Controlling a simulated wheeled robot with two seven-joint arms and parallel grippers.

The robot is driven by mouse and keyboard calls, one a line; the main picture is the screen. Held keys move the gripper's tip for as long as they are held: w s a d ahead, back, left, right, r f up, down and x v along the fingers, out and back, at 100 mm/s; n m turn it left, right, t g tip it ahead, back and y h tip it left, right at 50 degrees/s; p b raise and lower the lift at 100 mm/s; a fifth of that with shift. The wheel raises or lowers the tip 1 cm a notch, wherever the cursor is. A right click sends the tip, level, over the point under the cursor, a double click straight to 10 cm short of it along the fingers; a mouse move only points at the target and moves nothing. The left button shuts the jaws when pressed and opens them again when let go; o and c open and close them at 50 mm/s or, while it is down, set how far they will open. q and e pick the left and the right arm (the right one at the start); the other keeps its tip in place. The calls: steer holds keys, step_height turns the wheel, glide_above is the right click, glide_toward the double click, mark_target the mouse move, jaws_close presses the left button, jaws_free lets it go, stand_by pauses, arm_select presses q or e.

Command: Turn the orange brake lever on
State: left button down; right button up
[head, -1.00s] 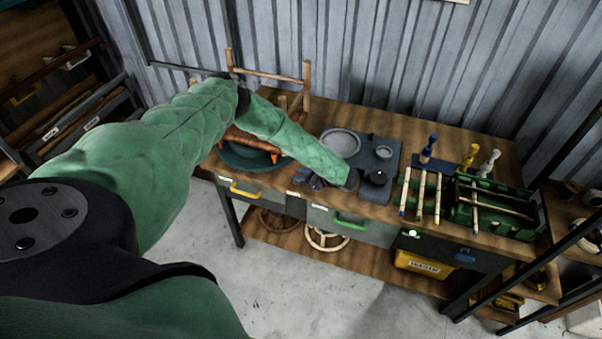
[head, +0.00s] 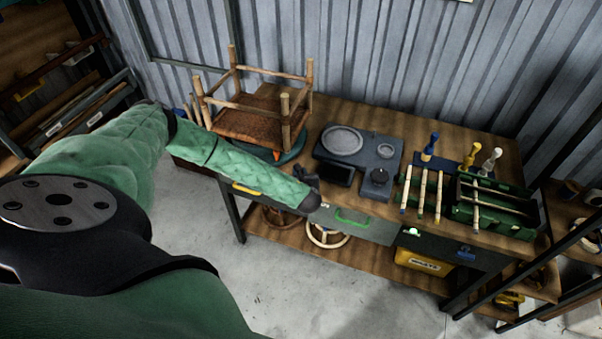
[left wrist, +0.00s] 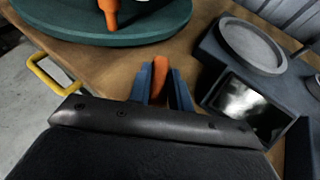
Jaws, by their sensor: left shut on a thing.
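My left gripper (left wrist: 160,85) is shut on an orange lever (left wrist: 161,70), whose tip shows between the two blue-grey fingers in the left wrist view. The lever's lower part and base are hidden by the fingers and gripper body. In the head view my left gripper (head: 305,174) is small and mostly hidden by its own forearm, at the bench's front edge between the chair stand and the dark device; the lever cannot be made out there. My right gripper is not in view.
A dark device with a round plate (head: 342,139) and a screen (left wrist: 243,105) is just right of my gripper. A yellow drawer handle (left wrist: 45,75) sticks out at the front left. A green rack (head: 522,212) stands farther right.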

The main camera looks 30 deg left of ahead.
arm_select(q)
steer(key=m+h, duration=0.1)
steer(key=m+t+h, duration=0.1)
steer(key=shift+s+a+f+m+t+h+b, duration=0.1)
steer(key=shift+s+a+m+t+h+b, duration=0.05)
steer(key=shift+a+m+t+h+b, duration=0.15)
steer(key=shift+m+t+h+b, duration=0.6)
steer(key=shift+m+h, duration=0.7)
steer(key=shift+h, duration=0.4)
steer(key=shift+m, duration=0.3)
steer(key=c, duration=1.3)
jaws_free()
steer(key=shift+s, duration=0.1)
